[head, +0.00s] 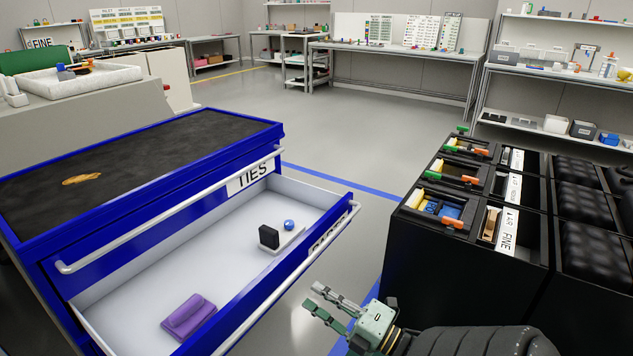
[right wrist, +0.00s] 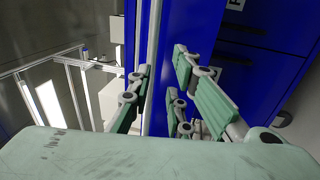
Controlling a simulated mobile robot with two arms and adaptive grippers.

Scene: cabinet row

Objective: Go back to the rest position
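My right gripper (head: 313,296) is at the bottom of the head view, to the right of the open drawer's front. My left gripper is not in view.
The drawer holds a purple object (head: 188,317), a black block (head: 269,237) and a blue ball (head: 289,225). Black bins (head: 455,262) stand close on the right. Grey floor (head: 340,145) is clear beyond. A dark worktop (head: 120,165) tops the cabinet.

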